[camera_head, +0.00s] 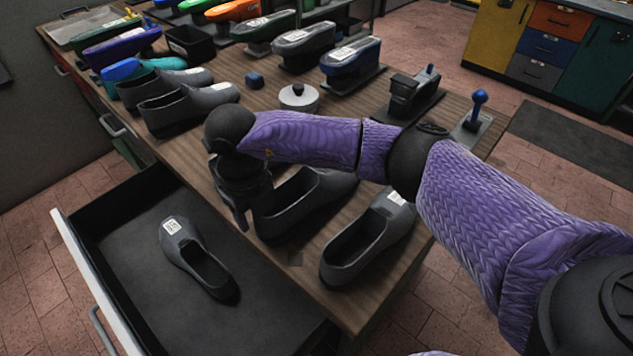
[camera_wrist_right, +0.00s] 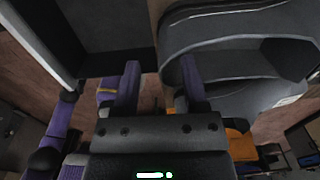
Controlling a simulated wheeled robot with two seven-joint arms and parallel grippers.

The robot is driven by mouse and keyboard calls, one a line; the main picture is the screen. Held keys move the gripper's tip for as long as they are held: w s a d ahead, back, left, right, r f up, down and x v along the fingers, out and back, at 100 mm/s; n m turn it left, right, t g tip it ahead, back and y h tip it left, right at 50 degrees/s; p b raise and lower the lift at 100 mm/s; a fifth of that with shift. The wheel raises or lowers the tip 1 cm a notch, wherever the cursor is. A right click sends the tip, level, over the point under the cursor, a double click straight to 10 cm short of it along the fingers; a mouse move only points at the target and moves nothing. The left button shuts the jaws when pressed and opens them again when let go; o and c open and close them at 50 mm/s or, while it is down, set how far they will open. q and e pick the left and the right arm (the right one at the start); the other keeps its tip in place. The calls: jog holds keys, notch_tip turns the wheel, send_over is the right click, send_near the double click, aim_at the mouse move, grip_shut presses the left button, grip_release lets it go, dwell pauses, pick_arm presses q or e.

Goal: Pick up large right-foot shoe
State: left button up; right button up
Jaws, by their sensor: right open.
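A dark grey shoe (camera_head: 300,205) lies on the wooden bench, partly hidden behind my right arm. A similar grey shoe with a white label (camera_head: 365,240) lies to its right. I cannot tell their size or foot for certain. My right gripper (camera_head: 243,215) points down at the left end of the first shoe. In the right wrist view, my open fingers (camera_wrist_right: 162,78) are close to this shoe (camera_wrist_right: 240,65), which fills the right side. The right finger overlaps its edge; contact cannot be told. My left gripper is not in view.
An open drawer (camera_head: 130,245) at the left holds another labelled grey shoe (camera_head: 195,258). More grey shoes (camera_head: 185,108) lie at the bench's back left. A round white-topped item (camera_head: 298,97), a press-like device (camera_head: 412,95), a blue-knobbed lever (camera_head: 478,105) and coloured shoe forms (camera_head: 350,55) stand behind.

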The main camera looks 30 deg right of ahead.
aim_at(259, 223)
notch_tip(259, 223, down, 4)
jog(key=shift+d+r, duration=0.15)
jog(key=shift+r, duration=0.05)
grip_shut()
jog(key=shift+r, duration=0.1)
dwell(1.2)
